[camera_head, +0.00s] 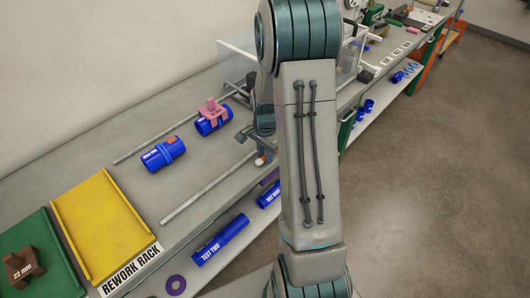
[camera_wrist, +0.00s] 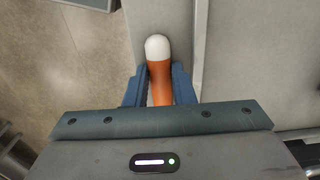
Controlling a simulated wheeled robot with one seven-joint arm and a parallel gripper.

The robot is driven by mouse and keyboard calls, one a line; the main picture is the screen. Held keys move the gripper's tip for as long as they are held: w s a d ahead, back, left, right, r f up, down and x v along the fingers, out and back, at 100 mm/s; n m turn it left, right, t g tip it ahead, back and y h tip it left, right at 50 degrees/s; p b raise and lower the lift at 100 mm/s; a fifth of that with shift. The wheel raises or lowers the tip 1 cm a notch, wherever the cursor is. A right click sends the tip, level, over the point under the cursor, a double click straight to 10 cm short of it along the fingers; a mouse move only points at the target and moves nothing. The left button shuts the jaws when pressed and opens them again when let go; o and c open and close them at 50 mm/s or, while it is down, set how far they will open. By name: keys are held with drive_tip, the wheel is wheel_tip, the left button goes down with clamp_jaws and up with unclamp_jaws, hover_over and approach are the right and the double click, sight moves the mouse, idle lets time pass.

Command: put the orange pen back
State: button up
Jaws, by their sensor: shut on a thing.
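The orange pen (camera_wrist: 159,82) has a white rounded end and an orange body. In the wrist view it stands between the two blue-grey fingers of my gripper (camera_wrist: 160,88), which are shut on it, white end pointing away from the palm. Below the pen are a grey surface and, to the left, the floor. In the head view my gripper (camera_head: 262,150) is partly hidden behind my arm, over the bench near its front edge. Only a small white and orange bit of the pen (camera_head: 260,161) shows there. I cannot tell where the pen's holder is.
A blue fitting (camera_head: 163,154) and another under a pink clamp (camera_head: 213,121) lie on the bench (camera_head: 120,180) beside grey rails. A yellow tray (camera_head: 100,228) and a green tray (camera_head: 42,250) with a brown block are at left. A blue TEST TWO pipe (camera_head: 221,240) lies on the lower shelf.

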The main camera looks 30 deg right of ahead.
drive_tip(key=o, duration=0.7)
wheel_tip(320, 180, up, 12)
drive_tip(key=shift+s+a+r+n+t, duration=0.55)
drive_tip(key=shift+s+a+r+n, duration=0.8)
drive_tip(key=shift+s+a+n, duration=1.35)
drive_tip(key=shift+s+a+r+n+t, duration=0.6)
drive_tip(key=shift+s+a+r+n, duration=1.15)
drive_tip(key=shift+s, duration=1.8)
drive_tip(key=shift+s+a+r+n+t, duration=0.55)
drive_tip(key=shift+s+a+r+n, duration=0.8)
drive_tip(key=shift+s+n, duration=1.55)
drive_tip(key=shift+s+a+f+m, duration=0.25)
drive_tip(key=shift+a+f, duration=0.05)
drive_tip(key=shift+f, duration=0.05)
